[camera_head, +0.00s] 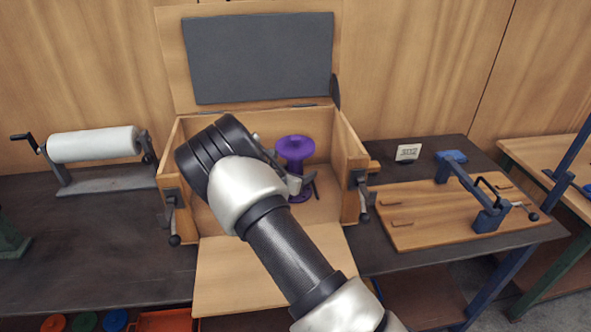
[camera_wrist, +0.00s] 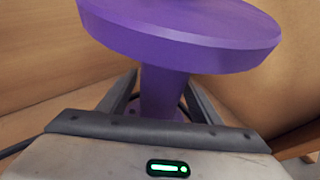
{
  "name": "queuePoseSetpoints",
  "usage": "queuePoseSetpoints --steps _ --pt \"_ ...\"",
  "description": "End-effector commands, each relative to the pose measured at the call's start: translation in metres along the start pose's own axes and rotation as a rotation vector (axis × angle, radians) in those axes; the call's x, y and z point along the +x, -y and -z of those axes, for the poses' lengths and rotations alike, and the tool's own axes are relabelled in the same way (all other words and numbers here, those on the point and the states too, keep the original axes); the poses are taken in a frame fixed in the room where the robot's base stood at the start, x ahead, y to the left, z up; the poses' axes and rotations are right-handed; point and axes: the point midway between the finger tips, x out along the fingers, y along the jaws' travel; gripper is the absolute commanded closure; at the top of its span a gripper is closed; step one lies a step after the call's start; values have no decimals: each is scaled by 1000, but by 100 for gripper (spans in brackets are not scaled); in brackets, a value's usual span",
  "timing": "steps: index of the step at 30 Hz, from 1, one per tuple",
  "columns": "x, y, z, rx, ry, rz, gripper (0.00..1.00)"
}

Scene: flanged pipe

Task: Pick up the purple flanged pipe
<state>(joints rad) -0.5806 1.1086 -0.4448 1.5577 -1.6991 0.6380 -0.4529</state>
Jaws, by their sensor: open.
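The purple flanged pipe (camera_head: 295,149) stands upright inside an open wooden box (camera_head: 356,150), with a round flange at its top and another at its base. My gripper (camera_head: 302,187) reaches into the box at the pipe, and my arm hides part of the box's inside. In the wrist view the pipe's neck (camera_wrist: 166,92) is between my two open fingers (camera_wrist: 163,85), below the wide top flange (camera_wrist: 185,28). I cannot tell whether either finger touches the neck. The base flange is mostly hidden in the wrist view.
The box's front panel (camera_head: 215,275) is folded down and its lid (camera_head: 258,58) stands open behind. Side walls close in left and right of my gripper. A white roll (camera_head: 95,144) stands left, a wooden board with a blue clamp (camera_head: 465,185) right.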

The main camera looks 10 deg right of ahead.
Motion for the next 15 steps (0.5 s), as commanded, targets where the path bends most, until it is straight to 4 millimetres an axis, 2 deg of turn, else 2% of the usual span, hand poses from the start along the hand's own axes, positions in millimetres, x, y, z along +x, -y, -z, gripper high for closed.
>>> queuePoseSetpoints --steps 4,11,15 --pt "13 0 0 1 -1 -1 42" --pt "14 -1 0 1 0 -2 42" --pt "14 -1 0 1 0 -2 65"
